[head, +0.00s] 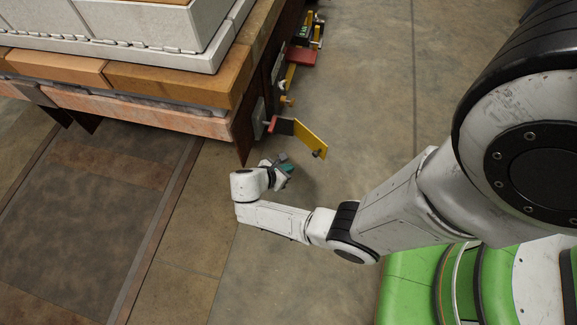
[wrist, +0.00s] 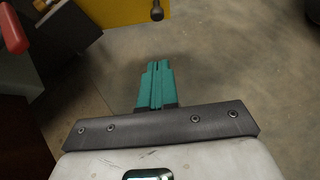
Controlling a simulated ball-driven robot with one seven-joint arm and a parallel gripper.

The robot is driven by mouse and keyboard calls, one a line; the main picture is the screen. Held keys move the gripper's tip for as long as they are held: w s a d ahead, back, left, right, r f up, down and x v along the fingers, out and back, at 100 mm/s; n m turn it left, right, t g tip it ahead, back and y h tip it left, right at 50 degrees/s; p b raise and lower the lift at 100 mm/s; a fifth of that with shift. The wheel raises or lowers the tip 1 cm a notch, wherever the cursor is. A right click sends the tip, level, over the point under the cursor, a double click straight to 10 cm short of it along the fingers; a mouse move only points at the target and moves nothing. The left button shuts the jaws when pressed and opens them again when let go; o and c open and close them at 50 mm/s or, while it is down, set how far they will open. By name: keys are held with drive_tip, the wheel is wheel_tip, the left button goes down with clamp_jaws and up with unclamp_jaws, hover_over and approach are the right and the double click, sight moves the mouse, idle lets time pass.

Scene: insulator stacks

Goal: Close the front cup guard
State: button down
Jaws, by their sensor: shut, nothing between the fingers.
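A yellow plate (head: 311,139) with a dark knob (head: 320,154) sticks out from the side of the stack's base near its front corner. It looks like the front cup guard and stands swung outward. Its lower part and knob (wrist: 157,10) show at the top of the wrist view. A dark block (head: 284,127) sits between it and a red-tipped lever (head: 271,124). My gripper (head: 286,163) is in front of and below the plate, apart from it. Its teal fingers (wrist: 155,84) are together with nothing between them.
The base's wooden edge (head: 185,85) carries a pale block stack (head: 140,30). Farther back along the side are a red part (head: 302,57) and more yellow parts. A rust-brown panel (wrist: 20,140) is left of my fingers. Concrete floor on the right is clear.

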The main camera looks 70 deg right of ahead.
drive_tip(key=s+d+r+b+x, duration=0.1)
drive_tip(key=b+x, duration=0.5)
drive_tip(key=x, duration=0.6)
drive_tip(key=shift+d+r, duration=0.35)
drive_tip(key=shift+r, duration=0.05)
drive_tip(key=shift+s, duration=0.15)
